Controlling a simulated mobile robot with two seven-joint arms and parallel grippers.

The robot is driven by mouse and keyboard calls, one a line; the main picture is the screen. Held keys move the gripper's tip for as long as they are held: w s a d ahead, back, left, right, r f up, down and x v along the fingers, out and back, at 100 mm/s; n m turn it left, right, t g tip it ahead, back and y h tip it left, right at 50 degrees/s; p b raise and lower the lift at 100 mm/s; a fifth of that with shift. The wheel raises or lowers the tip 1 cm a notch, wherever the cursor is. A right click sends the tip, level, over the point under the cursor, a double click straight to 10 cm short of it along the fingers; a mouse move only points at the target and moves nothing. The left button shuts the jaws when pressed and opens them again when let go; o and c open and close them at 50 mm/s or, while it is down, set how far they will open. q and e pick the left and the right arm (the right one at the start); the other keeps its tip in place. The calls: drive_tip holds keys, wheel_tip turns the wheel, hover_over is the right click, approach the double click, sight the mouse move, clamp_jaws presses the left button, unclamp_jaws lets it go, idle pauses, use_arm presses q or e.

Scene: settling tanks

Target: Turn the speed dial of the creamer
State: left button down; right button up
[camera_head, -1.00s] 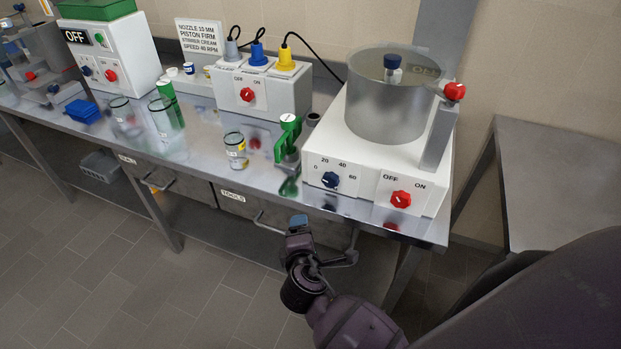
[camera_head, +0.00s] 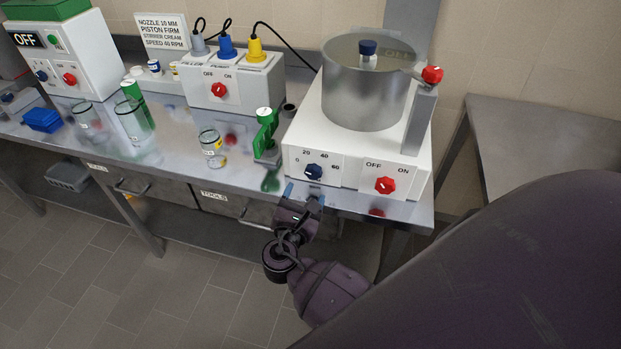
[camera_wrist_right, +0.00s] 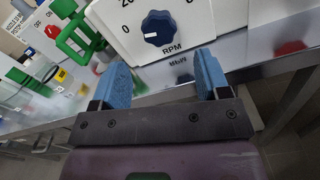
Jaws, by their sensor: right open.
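The creamer (camera_head: 303,135) is a white box with a grey metal pot (camera_head: 365,95) on top, at the right end of the bench. Its blue speed dial (camera_head: 314,172) sits on the front, marked 0, 20, 40, 60; it also shows in the right wrist view (camera_wrist_right: 160,27), above the label RPM. The dial's white mark points left, towards 0. My right gripper (camera_head: 305,190) is open and empty, just below and in front of the dial. In the right wrist view its blue fingers (camera_wrist_right: 162,78) are spread, with the dial beyond and between them, untouched. My left gripper is out of view.
A red OFF/ON knob (camera_head: 385,185) is right of the dial. A green holder (camera_head: 266,138) stands left of the creamer, with a glass jar (camera_head: 211,148) further left. The bench's front edge (camera_head: 360,210) runs below the dial. A sign reads speed 40 RPM (camera_head: 163,32).

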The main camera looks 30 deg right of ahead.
sight(312, 176)
drive_tip(key=x, duration=0.6)
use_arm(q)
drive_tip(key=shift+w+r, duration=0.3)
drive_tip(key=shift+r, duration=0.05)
use_arm(e)
drive_tip(key=c, duration=0.9)
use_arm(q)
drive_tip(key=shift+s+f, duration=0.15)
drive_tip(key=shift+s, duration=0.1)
